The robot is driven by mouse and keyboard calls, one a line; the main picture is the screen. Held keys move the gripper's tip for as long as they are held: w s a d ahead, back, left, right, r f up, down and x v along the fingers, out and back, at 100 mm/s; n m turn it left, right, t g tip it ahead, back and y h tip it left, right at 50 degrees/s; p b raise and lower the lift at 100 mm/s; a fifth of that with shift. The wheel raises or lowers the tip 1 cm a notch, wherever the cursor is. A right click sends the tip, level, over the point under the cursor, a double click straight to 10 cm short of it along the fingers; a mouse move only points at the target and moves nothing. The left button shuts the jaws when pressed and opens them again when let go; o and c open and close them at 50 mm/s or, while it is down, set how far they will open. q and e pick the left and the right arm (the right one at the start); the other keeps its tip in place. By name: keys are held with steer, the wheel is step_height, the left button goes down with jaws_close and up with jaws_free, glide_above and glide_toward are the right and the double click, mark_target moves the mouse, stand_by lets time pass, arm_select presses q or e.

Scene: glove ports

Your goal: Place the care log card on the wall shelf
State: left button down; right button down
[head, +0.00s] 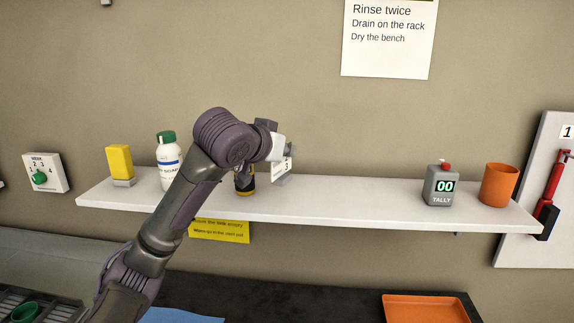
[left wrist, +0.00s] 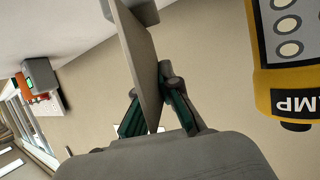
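The care log card (head: 288,167) is a pale upright card with dark print, partly hidden behind my left gripper (head: 284,150) in the head view. Its foot appears at the wall shelf's (head: 350,205) white top, left of the middle; I cannot tell whether it bears on it. In the left wrist view the card (left wrist: 138,55) shows as a thin plate with a grey block at one end. It passes between the green-padded fingers of my left gripper (left wrist: 155,100), which look closed on it from both sides. My right gripper is not in view.
A yellow and black lamp (head: 245,182) stands close left of the card, near the gripper. A white bottle (head: 168,160) and yellow block (head: 120,162) stand farther left. A tally counter (head: 442,186) and orange cup (head: 498,185) stand right. The shelf between card and counter is clear.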

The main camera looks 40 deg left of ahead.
mark_target(280, 176)
arm_select(q)
steer(key=f, duration=0.4)
steer(key=shift+w+a+f+p, duration=0.15)
steer(key=shift+w+p, duration=0.15)
steer(key=shift+p, duration=0.1)
steer(key=shift+f, duration=0.1)
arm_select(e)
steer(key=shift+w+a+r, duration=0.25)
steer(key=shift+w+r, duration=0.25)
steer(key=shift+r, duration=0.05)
arm_select(q)
steer(key=shift+f, duration=0.2)
steer(key=c, duration=1.3)
jaws_free()
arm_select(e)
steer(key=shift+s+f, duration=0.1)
arm_select(q)
steer(key=shift+r, duration=0.2)
